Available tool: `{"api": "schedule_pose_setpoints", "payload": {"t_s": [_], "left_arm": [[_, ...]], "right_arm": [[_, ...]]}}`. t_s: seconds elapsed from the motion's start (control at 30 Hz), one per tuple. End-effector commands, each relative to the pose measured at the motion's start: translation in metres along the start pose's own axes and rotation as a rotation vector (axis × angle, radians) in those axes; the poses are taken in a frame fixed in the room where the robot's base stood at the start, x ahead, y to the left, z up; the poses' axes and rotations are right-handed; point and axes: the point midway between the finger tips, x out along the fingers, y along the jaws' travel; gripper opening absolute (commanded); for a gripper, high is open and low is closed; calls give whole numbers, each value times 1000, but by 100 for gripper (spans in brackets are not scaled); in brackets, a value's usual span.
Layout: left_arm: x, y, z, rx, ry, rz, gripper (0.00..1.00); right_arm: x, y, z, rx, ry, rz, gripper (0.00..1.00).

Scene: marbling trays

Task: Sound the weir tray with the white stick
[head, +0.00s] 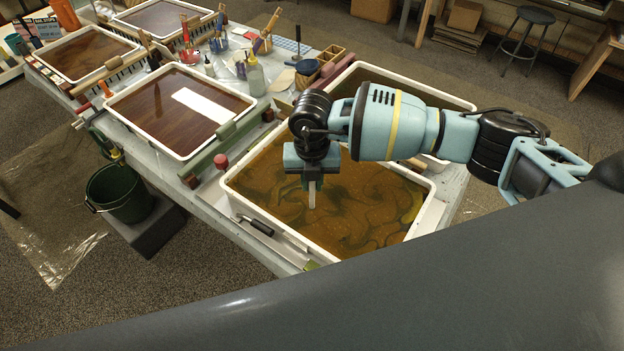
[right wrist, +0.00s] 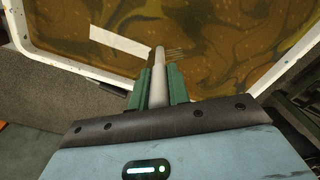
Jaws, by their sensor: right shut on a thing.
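My right gripper (head: 312,183) points down over the nearest tray (head: 285,228), a white-rimmed tray of amber liquid with dark green swirls. It is shut on a pale stick (head: 312,199), which stands roughly upright below the fingers. In the right wrist view the green fingers (right wrist: 158,85) hold the stick (right wrist: 160,62), its far end over the liquid. Fine pale lines show beside that end. I cannot tell whether the tip touches the liquid or how deep it is. Which tray is the weir tray is not clear. My left gripper is not in view.
A tray of brown liquid (head: 111,105) stands behind to the left, with more trays beyond. A dark-handled tool (head: 255,225) lies along the near tray's left side. Bottles (head: 254,76) and jars crowd the table's back. A green bucket (head: 121,193) stands left of the table.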

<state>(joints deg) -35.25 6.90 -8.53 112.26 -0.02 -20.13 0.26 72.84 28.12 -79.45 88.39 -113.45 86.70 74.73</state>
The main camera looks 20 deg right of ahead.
Motion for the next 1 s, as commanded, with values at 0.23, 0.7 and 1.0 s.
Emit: {"api": "schedule_pose_setpoints", "payload": {"t_s": [0.23, 0.7, 1.0], "left_arm": [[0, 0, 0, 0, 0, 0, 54], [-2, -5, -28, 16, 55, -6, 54], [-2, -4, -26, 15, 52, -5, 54]], "right_arm": [[0, 0, 0, 0, 0, 0, 0], [-34, 0, 1, 0, -6, 3, 0], [-57, 0, 0, 0, -2, 1, 0]]}}
